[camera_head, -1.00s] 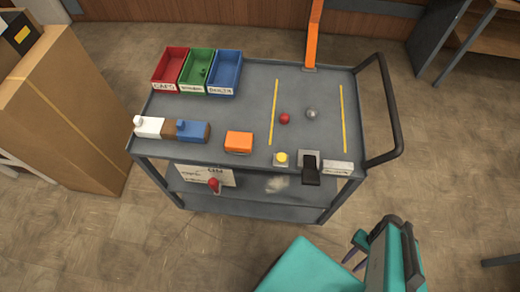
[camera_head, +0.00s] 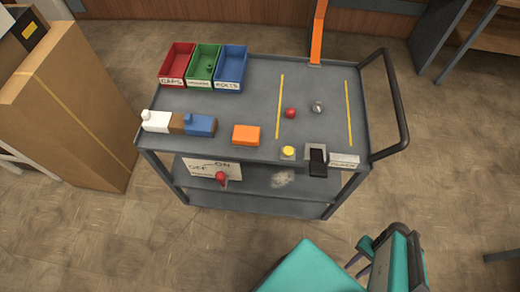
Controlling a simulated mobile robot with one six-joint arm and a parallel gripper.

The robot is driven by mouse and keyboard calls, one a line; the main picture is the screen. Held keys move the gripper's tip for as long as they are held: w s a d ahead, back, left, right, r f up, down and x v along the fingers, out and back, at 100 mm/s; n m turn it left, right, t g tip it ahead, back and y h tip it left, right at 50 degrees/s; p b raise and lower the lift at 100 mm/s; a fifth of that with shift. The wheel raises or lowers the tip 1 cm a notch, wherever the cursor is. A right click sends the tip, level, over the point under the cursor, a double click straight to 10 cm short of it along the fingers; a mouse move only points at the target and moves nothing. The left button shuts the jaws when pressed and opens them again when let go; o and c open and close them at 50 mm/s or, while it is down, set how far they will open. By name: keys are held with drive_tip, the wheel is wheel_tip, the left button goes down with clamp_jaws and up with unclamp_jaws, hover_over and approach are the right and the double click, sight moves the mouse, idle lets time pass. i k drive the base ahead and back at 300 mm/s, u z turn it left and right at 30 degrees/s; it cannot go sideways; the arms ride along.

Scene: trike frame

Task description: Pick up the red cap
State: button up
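The red cap (camera_head: 291,113) is a small round red piece on the grey cart top, between two yellow lines and near the left one. A small silver ball-like piece (camera_head: 318,107) lies just right of it. My gripper (camera_head: 358,266) is at the lower right, in front of the cart and well apart from the cap. Its two dark fingers look spread with nothing between them. A red bin (camera_head: 164,83) labelled CAPS stands at the cart's back left.
Green (camera_head: 198,85) and blue bins (camera_head: 230,86) adjoin the red one. Along the front are a white-brown-blue block row (camera_head: 180,124), orange block (camera_head: 246,135), yellow button (camera_head: 288,152) and black-flapped device (camera_head: 317,160). An orange post (camera_head: 318,40) and black handle (camera_head: 398,95) rise at the back and right.

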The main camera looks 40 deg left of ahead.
sight(290, 113)
drive_tip(key=z, duration=0.15)
drive_tip(key=k, duration=1)
drive_tip(key=u, duration=1.5)
drive_tip(key=i, duration=1)
drive_tip(key=u, duration=0.1)
drive_tip(key=k, duration=0.3)
